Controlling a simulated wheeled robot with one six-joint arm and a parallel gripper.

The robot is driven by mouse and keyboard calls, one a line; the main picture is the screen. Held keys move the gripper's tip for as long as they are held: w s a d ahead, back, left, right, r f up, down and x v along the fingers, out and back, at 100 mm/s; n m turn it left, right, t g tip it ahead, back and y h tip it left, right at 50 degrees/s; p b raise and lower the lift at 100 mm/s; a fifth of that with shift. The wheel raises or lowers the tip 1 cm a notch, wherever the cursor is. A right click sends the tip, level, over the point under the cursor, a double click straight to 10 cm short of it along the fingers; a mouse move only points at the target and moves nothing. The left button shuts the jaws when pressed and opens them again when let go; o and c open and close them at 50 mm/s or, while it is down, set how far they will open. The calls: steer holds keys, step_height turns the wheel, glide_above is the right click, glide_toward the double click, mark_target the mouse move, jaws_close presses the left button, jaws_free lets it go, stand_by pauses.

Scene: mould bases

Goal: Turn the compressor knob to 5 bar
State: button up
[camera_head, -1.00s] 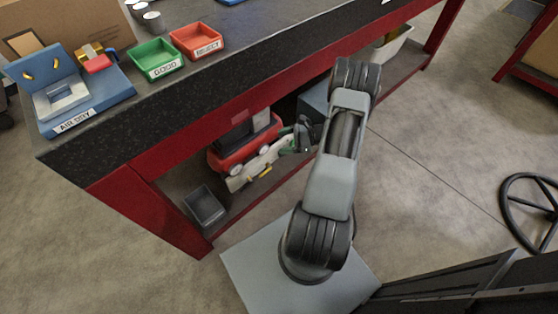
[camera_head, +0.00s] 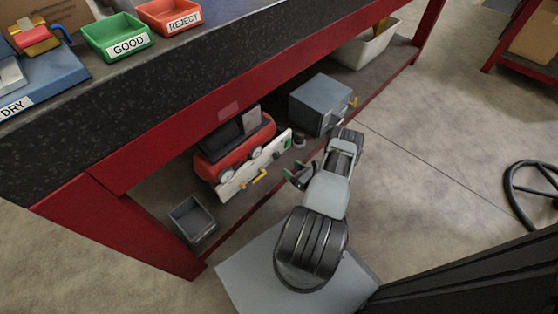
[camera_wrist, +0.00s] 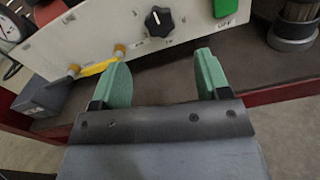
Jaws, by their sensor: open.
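The red compressor (camera_head: 212,146) stands on the low shelf under the workbench. Its pale front panel (camera_head: 240,180) faces me and also shows in the wrist view (camera_wrist: 60,45). The black knob (camera_wrist: 159,21) sits on the panel, ahead of and between my fingertips, with a white pointer mark and a printed scale too small to read surely. My gripper (camera_wrist: 163,66) has its green fingers spread, empty, apart from the knob. In the head view my gripper (camera_head: 294,178) is in front of the panel's right end, low by the shelf edge.
A yellow handle (camera_wrist: 98,68) with brass fittings is left of the knob; a green switch (camera_wrist: 226,7) is to its right. A grey box (camera_head: 320,104) stands right of the compressor, a grey bin (camera_head: 191,220) to its left. The red bench beam (camera_head: 200,125) runs above.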

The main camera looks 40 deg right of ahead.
mark_target(278, 158)
steer(key=w, duration=0.2)
steer(key=w+a+b, duration=0.1)
steer(key=w, duration=0.5)
steer(key=shift+a, duration=0.2)
steer(key=shift+c, duration=0.4)
steer(key=c, duration=0.8)
steer(key=shift+b, duration=0.35)
steer(key=shift+c, duration=0.2)
